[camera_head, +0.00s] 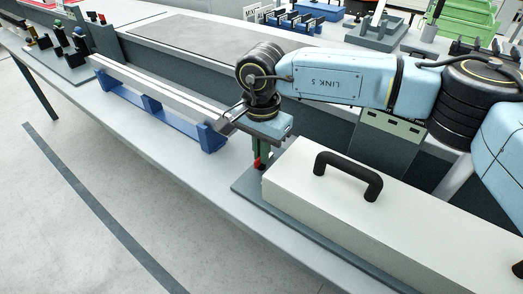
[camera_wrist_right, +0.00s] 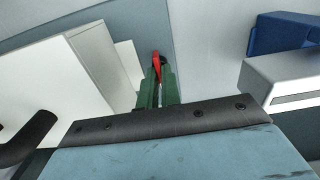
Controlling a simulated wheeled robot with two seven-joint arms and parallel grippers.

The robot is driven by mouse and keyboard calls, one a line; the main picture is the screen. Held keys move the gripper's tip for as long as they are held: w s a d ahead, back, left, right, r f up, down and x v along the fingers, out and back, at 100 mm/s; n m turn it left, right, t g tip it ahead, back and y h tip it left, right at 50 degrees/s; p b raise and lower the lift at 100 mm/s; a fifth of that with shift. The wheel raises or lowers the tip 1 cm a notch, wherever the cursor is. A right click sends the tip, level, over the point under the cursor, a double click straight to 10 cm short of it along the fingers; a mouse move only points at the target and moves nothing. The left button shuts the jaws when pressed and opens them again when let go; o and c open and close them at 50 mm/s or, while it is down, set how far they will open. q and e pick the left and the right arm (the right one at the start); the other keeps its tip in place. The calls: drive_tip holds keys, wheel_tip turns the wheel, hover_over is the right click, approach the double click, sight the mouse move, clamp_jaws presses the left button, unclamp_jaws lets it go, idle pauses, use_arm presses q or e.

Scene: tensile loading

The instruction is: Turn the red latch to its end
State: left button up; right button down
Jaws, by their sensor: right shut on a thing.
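The red latch (camera_head: 257,163) is a small red piece beside the left end of the white box (camera_head: 330,215) in the head view. It also shows in the right wrist view (camera_wrist_right: 156,62), pointing away from my gripper next to the box. My right gripper (camera_head: 262,155) reaches down with green fingers, and its fingertips (camera_wrist_right: 158,76) are closed around the latch's near part. The fingers and wrist hide part of the latch, and its exact turn angle is hard to tell. My left gripper is not in view.
The white box has a black handle (camera_head: 350,178) and stands on a dark base plate (camera_head: 246,186) close to the right gripper. A blue rack (camera_head: 180,123) with long metal bars lies to the left. The bench front (camera_head: 200,185) is clear.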

idle(0.3)
drive_tip(key=c, duration=1.6)
unclamp_jaws()
